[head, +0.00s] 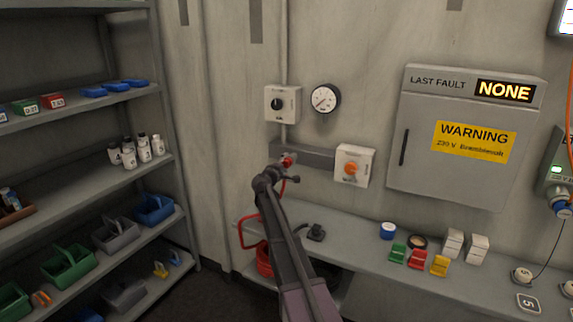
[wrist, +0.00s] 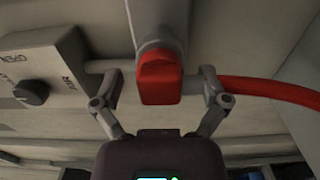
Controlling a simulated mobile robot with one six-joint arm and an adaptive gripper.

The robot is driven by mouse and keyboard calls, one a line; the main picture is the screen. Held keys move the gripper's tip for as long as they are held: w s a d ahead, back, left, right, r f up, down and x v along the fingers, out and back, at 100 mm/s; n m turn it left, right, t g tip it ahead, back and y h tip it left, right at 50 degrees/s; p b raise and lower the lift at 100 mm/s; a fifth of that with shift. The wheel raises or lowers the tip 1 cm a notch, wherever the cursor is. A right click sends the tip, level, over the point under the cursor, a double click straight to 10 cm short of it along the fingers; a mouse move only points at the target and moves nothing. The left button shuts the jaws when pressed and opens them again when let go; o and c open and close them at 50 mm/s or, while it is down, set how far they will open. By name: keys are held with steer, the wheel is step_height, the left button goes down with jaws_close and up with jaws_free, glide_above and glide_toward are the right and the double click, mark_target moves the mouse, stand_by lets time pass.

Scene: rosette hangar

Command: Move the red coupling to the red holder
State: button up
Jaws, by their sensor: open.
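The red coupling (wrist: 160,80) sits at the end of a grey fitting in the wrist view, with a red hose (wrist: 270,90) running off to the right. In the head view it is a small red spot (head: 288,160) by the wall, partly hidden by my arm. My gripper (wrist: 162,86) is open, with one finger on each side of the coupling; I cannot tell whether either touches it. It also shows in the head view (head: 276,170). A red block (head: 418,259) stands on the bench between a green and a yellow one; I cannot tell whether it is the red holder.
A grey wall box with a dark knob (head: 283,104) is above my gripper, and a box with an orange knob (head: 354,166) is to its right. The bench (head: 375,262) runs below. Shelves with bins stand left. A red reel-like object (head: 264,262) is under the bench.

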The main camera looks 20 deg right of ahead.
jaws_close()
steer(key=shift+s+a, duration=0.15)
steer(key=shift+s+a, duration=0.3)
steer(key=shift+a, duration=0.1)
steer(key=shift+a, duration=0.1)
steer(key=shift+v, duration=1.1)
steer(key=shift+v, duration=1.1)
steer(key=shift+s, duration=0.2)
